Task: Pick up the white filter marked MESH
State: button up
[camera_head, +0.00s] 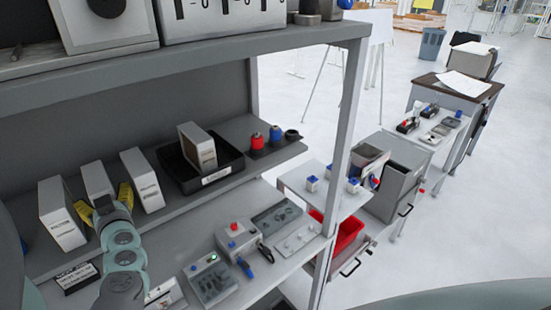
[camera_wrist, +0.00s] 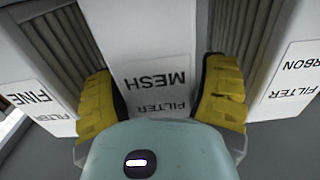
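The white filter marked MESH (camera_wrist: 155,75) stands upright on the shelf, the middle one of a row of three; in the head view it is the white block (camera_head: 97,181). Its label reads upside down in the wrist view. My gripper (camera_wrist: 160,95) has one yellow finger on each side of this filter, also in the head view (camera_head: 104,205). The fingers look open around it, with a thin dark gap at the right finger in the wrist view. Contact at the left finger is unclear. The filter's lower part is partly hidden by my gripper.
In the wrist view a FINE filter (camera_wrist: 45,95) stands close on the left and a CARBON filter (camera_wrist: 290,85) close on the right. A black tray (camera_head: 222,174) holds another white block (camera_head: 199,147). Red and blue items (camera_head: 257,141) stand beyond it. An upper shelf (camera_head: 190,55) hangs overhead.

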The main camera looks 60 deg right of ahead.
aim_at(98, 188)
jog(key=c, duration=1)
jog(key=shift+r+p, duration=0.35)
jog(key=shift+r, duration=0.2)
jog(key=r+p, duration=0.1)
jog(key=r, duration=0.1)
jog(key=shift+s+a+r+p, duration=0.15)
jog(key=shift+s+r+p, duration=0.25)
jog(key=d+r+b+v, duration=0.1)
jog(key=b+v, duration=0.1)
jog(key=v, duration=1.3)
jog(key=shift+s, duration=0.25)
